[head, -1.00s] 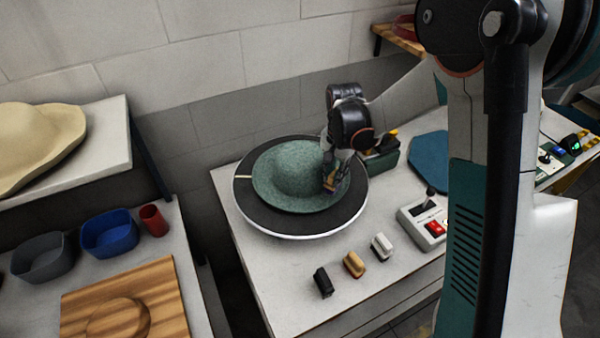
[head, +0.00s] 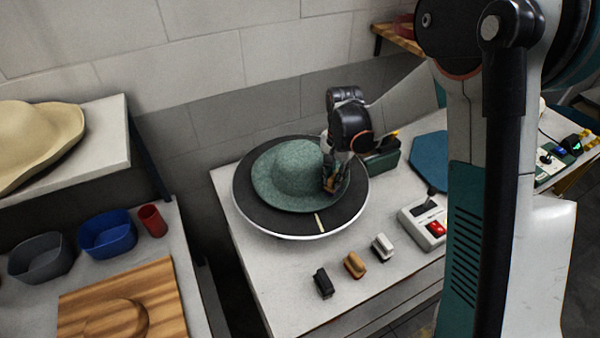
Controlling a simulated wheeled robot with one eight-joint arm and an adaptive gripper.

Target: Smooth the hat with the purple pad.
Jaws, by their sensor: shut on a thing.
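The green felt hat (head: 285,168) lies brim down, crown up, on a round dark turntable (head: 262,216) with a pale rim and a cream mark at its front. My gripper (head: 331,184) is at the right side of the hat, pointing down at the brim beside the crown. It is shut on a small pad, mostly hidden by the fingers; its purple colour is hard to make out now. The pad seems to touch the hat, but the contact itself is hidden.
Black (head: 323,283), tan (head: 354,265) and white (head: 382,247) pads stand in front of the turntable. A control box (head: 424,222) with a red button and lever is to the right. A dark green bin (head: 383,163) stands behind my gripper. Blue (head: 108,235) and grey bowls are left.

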